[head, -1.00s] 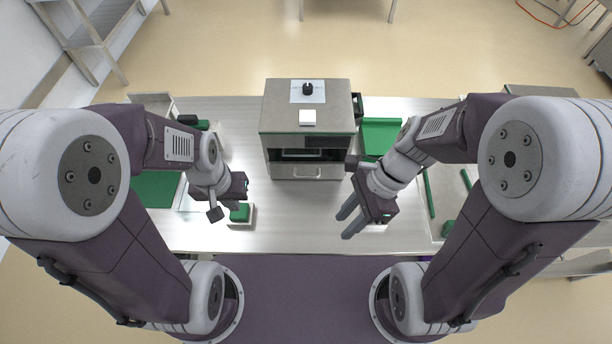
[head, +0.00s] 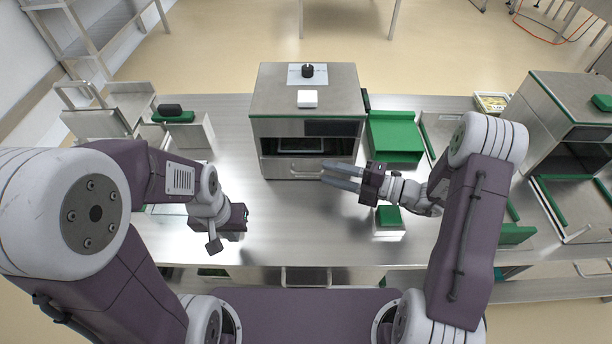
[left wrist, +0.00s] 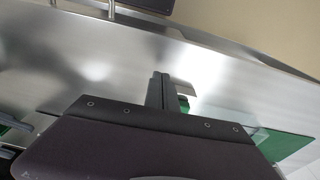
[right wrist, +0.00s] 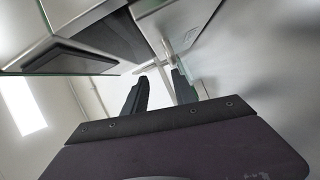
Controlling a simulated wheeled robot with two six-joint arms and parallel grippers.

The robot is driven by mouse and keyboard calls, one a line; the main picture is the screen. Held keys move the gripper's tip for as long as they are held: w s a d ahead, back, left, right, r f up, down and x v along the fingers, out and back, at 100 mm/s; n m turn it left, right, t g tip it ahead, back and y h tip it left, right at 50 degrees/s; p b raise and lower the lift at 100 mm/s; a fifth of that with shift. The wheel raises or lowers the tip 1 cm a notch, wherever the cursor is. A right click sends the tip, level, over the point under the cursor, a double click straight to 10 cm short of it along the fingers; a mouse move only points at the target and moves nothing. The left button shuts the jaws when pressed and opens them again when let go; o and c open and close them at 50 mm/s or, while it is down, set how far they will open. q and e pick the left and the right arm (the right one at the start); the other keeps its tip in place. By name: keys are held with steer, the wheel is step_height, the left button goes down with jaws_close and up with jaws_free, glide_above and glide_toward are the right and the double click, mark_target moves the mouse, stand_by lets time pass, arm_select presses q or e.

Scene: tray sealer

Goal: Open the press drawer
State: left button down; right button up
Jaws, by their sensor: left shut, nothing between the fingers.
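The press (head: 307,98) is a grey metal box at the back middle of the table, with a dark slot in its front. Its drawer (head: 272,169) sits below the slot and looks closed, with a bar handle (head: 304,169) on its front. My right gripper (head: 324,171) is open, its fingers pointing left at the right end of the drawer front, close to the handle. I cannot tell whether they touch. The right wrist view shows its two fingers apart (right wrist: 160,80) and metal fronts ahead. My left gripper (head: 214,246) is shut and empty over the table, left of the drawer.
A green-topped small block (head: 389,216) stands just below my right gripper. A green tray (head: 394,137) lies right of the press. A second machine (head: 565,120) stands far right. The table in front of the drawer is clear.

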mark_target(306, 174)
step_height(306, 174, down, 3)
steer(key=shift+f, duration=0.1)
steer(key=x, duration=0.7)
steer(key=shift+a+r, duration=0.25)
steer(key=shift+a, duration=0.05)
jaws_close()
stand_by(0.7)
